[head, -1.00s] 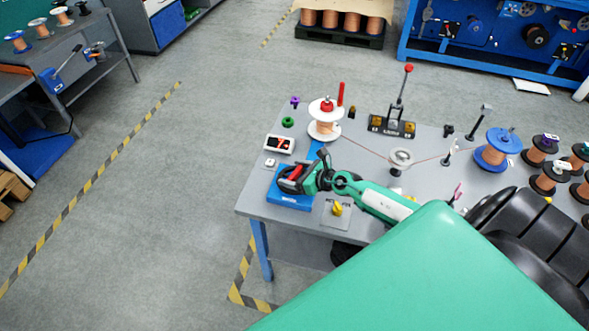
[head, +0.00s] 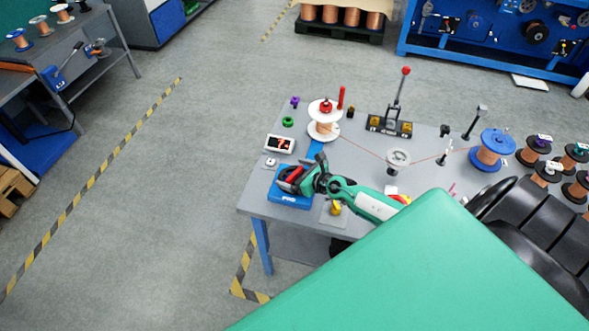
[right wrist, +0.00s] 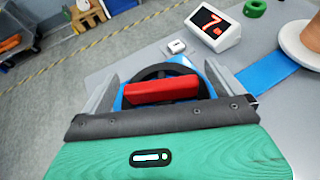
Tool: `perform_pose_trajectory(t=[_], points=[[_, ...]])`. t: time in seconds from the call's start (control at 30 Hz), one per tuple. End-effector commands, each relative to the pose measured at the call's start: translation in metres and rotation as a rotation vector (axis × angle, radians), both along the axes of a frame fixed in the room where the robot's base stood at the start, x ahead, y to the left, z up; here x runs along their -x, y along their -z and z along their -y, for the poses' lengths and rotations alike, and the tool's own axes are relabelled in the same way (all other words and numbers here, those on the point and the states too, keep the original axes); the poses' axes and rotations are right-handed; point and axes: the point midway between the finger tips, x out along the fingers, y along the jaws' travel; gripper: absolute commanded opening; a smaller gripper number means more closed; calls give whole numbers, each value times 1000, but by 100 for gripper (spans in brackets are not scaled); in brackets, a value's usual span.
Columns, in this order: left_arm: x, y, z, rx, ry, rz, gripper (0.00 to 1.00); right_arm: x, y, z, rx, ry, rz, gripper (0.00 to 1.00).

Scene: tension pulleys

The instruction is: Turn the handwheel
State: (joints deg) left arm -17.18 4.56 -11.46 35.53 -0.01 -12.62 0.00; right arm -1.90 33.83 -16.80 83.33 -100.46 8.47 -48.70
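The handwheel is a dark wheel with a red bar across it, on a blue base (head: 289,198) at the table's near left corner. In the right wrist view the red bar (right wrist: 160,89) lies crosswise in front of me, with the dark rim (right wrist: 166,70) around it. My right gripper (head: 299,179) is over the wheel. In the right wrist view its two grey fingers (right wrist: 160,88) stand apart on either side of the red bar, with visible gaps. The fingertips' contact with the wheel cannot be made out. My left gripper is not in view.
A display with red digits (head: 279,144) and a small white button box (head: 271,162) stand behind the wheel. A white spool (head: 324,120) feeds wire over a grey pulley (head: 398,159) to a blue spool (head: 493,150). A red-knobbed lever (head: 405,71) stands farther back.

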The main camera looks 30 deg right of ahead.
Motion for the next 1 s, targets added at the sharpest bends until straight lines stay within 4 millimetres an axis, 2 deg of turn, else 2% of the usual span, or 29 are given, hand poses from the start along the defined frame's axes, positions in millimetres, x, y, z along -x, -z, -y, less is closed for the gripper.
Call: perform_pose_trajectory(t=[0.23, 0.37, 1.0], points=[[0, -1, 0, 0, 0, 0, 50, 2, -1, 0, 0, -1, -1, 98], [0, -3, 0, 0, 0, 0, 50, 12, -4, 3, 0, -1, -2, 98], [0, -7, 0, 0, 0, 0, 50, 101, -42, 31, 0, -2, -2, 98]])
